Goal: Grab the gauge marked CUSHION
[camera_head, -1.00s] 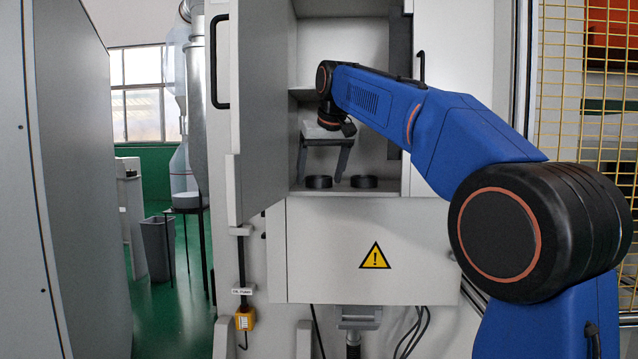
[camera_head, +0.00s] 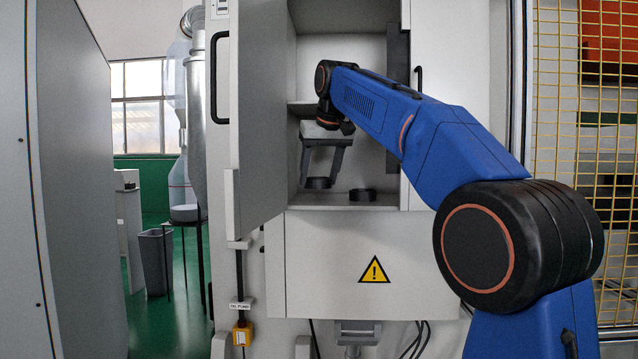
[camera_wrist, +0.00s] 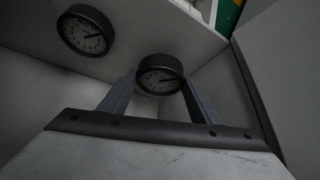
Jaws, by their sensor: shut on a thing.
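Two round black gauges show in the open cabinet. One gauge (camera_head: 318,183) is between the fingertips of my gripper (camera_head: 320,174), which is shut on it and holds it a little above the shelf. The held gauge (camera_wrist: 160,74) shows its dial between the fingers in the wrist view. The other gauge (camera_head: 362,195) rests on the shelf to the right in the head view; it is the one at upper left (camera_wrist: 86,31) in the wrist view. The lettering on both dials is too small to read, so I cannot tell which is marked CUSHION.
The cabinet shelf (camera_head: 385,199) bears the other gauge close beside my gripper. An upper shelf edge (camera_head: 301,106) is near my wrist. The open cabinet door (camera_head: 262,120) stands at the left, and the compartment's side walls are close. A yellow mesh fence (camera_head: 560,110) is at the right.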

